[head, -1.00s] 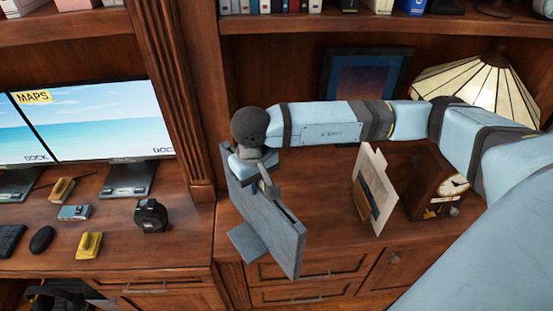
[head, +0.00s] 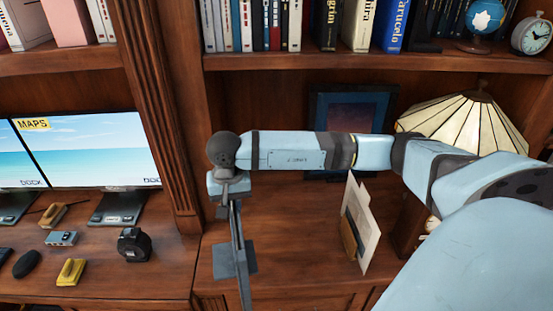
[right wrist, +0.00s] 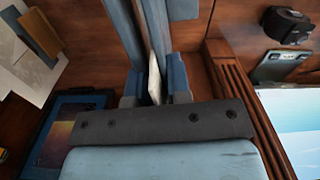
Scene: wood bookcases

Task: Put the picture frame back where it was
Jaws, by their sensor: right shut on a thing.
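The picture frame (head: 238,262) is a thin grey-blue panel, seen almost edge-on in the head view, upright, with a flat grey piece sticking out on both sides low down. My right gripper (head: 230,198) is shut on its upper part and holds it over the left part of the cabinet top. Whether its bottom touches the wood cannot be told, since it runs out of view. In the right wrist view the frame (right wrist: 130,32) extends from between the fingers. My left gripper is not in view.
A dark framed picture (head: 332,110) leans at the back, behind my right arm. A paper board (head: 362,215) stands to the right, near a stained-glass lamp (head: 465,125). A wooden post (head: 160,110) divides this bay from the desk with monitors (head: 75,150). The cabinet top (head: 295,240) between frame and board is clear.

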